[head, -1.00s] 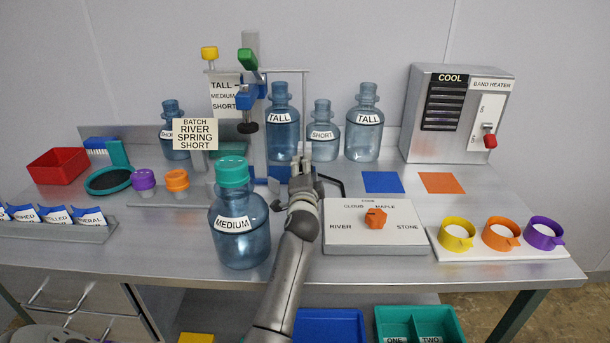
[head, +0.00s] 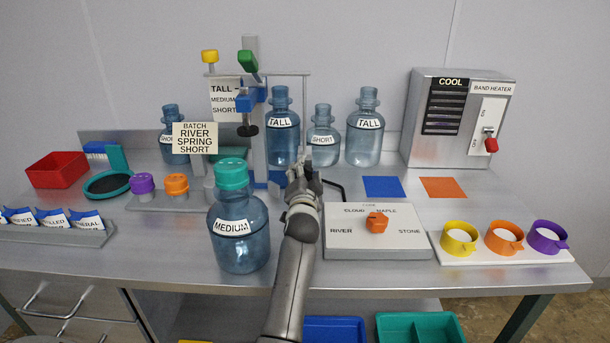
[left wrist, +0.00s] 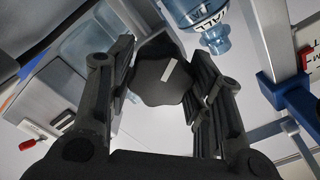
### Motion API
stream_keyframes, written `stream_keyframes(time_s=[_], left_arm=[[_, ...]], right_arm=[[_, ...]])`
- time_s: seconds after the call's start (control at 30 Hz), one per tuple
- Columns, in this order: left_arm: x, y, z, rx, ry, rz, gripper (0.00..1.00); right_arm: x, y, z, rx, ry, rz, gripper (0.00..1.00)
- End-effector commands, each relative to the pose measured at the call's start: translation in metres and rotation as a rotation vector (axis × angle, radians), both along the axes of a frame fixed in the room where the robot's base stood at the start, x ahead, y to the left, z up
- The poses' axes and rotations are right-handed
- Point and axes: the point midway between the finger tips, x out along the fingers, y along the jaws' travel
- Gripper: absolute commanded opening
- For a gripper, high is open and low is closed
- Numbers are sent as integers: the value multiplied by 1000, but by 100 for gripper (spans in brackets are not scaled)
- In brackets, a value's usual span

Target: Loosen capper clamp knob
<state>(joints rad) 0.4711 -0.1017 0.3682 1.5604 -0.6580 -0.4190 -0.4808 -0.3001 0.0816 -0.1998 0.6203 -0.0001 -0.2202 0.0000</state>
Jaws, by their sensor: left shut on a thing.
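The dark clamp knob (left wrist: 163,75) with a white mark line shows in the left wrist view. It sits between the two black fingers of my left gripper (left wrist: 160,85), which is shut on it. In the head view the left gripper (head: 303,168) is in front of the capper's base, and I cannot make out the knob there. The capper (head: 252,100) has a grey post, a blue carriage, a green handle and a black pad. The carriage stands beside the TALL–MEDIUM–SHORT sign (head: 224,98). My right gripper is not in view.
A MEDIUM jug (head: 238,245) with a teal cap stands close left of my left arm. TALL (head: 283,140) and SHORT (head: 323,145) jugs stand behind the gripper. The dial box (head: 350,245) is close on the right. The front right tray (head: 460,260) holds several cups.

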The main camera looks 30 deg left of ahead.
Motion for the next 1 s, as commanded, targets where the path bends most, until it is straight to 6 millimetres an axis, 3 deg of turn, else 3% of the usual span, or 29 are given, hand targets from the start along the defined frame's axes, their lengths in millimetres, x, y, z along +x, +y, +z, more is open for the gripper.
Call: stream_keyframes(time_s=[0.27, 0.3, 0.43, 0.77, 1.0], left_arm=[[0, -1, -2, -6, 0, -1, 23], [0, -1, -2, -6, 0, -1, 52], [0, -1, -1, -5, 0, -1, 68], [0, 0, 1, -1, -2, -1, 69], [0, 0, 34, 1, -6, 0, 69]], right_arm=[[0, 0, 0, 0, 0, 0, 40], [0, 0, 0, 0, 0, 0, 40], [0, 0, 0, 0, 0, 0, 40], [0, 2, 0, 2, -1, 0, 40], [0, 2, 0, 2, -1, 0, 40]])
